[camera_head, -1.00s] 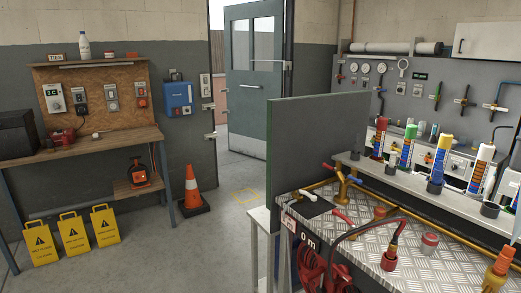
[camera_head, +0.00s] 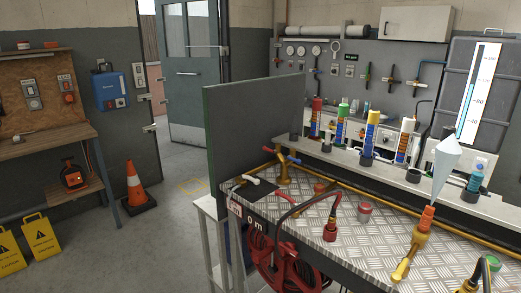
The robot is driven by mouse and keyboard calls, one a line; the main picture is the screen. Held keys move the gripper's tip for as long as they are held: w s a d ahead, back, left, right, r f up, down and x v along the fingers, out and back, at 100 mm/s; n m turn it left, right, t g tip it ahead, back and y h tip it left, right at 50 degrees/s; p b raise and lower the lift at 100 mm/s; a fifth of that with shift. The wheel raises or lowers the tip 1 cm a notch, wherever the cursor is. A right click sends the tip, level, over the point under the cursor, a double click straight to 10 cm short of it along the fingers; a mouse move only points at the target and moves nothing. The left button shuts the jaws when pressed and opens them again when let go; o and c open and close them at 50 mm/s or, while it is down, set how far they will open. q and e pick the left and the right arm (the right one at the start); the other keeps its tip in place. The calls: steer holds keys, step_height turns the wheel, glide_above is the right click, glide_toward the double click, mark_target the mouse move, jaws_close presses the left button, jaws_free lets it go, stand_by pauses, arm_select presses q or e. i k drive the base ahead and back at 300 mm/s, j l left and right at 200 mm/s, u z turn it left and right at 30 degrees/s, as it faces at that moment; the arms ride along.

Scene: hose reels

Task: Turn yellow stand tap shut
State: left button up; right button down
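A yellow stand tap (camera_head: 284,168) stands upright at the far left part of the metal checker-plate bench (camera_head: 345,240), close to a dark upright panel. It has a red lever pointing left and a blue lever pointing right. From here I cannot tell whether either one is open or shut. Neither of my grippers is in view.
A red hose reel (camera_head: 285,270) hangs below the bench's front edge, with a dark hose running to a red connector (camera_head: 330,229). The dark panel (camera_head: 255,130) blocks the bench's left side. An orange cone (camera_head: 135,186) stands on open floor at left.

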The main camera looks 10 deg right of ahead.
mark_target(396, 277)
steer(key=k+l+z, duration=0.1)
steer(key=z, duration=1.3)
